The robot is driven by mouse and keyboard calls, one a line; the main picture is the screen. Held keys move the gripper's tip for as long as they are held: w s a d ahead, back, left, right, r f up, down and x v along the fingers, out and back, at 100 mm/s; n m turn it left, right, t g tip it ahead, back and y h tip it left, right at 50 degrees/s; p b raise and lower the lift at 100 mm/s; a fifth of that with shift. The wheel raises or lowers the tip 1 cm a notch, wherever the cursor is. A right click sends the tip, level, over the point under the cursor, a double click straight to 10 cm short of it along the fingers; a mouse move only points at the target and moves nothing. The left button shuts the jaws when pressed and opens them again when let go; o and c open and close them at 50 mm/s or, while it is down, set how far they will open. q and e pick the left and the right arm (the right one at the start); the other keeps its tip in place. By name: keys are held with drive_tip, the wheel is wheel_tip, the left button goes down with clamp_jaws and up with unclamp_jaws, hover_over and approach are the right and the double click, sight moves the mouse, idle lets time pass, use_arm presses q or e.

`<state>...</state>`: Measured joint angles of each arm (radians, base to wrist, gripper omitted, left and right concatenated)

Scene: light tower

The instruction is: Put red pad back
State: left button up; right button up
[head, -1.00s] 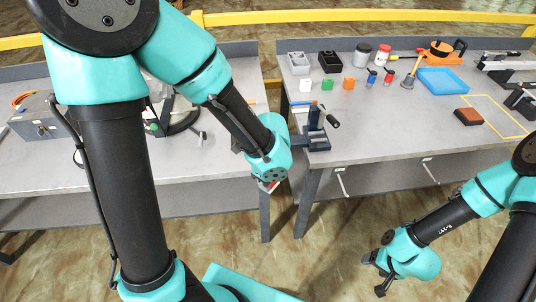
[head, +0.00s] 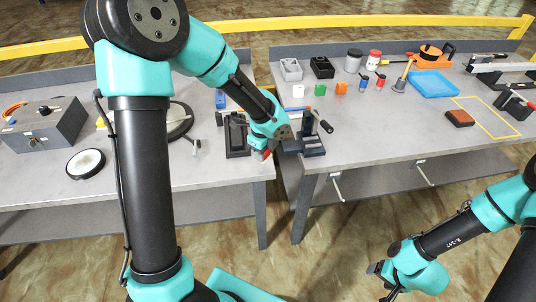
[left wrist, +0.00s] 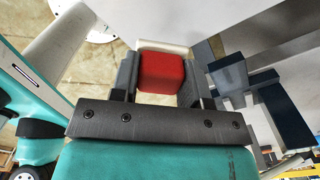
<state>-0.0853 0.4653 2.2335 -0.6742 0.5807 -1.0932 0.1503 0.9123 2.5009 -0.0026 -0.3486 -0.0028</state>
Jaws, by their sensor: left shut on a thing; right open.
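My left gripper (left wrist: 160,75) is shut on the red pad (left wrist: 161,72), which shows between its two dark fingers in the left wrist view, with a pale strip along its far edge. In the head view the left gripper (head: 264,152) is near the front right corner of the left table, beside the gap between the tables. Only a bit of the red pad (head: 267,154) shows there. My right gripper (head: 380,282) is open and empty, low over the floor in front of the right table.
A dark blue vise (head: 312,145) stands on the right table's left front corner, close to the left gripper. A black stand (head: 236,135) is just left of it. Small cubes, bins and jars line the right table's back.

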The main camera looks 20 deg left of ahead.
use_arm(q)
drive_tip(key=shift+w+a, duration=0.15)
drive_tip(key=shift+w, duration=0.25)
drive_tip(key=shift+w+a, duration=0.25)
drive_tip(key=shift+w+f, duration=0.1)
drive_tip(key=shift+f, duration=1.75)
drive_tip(key=o, duration=0.9)
drive_tip(key=shift+f, duration=0.1)
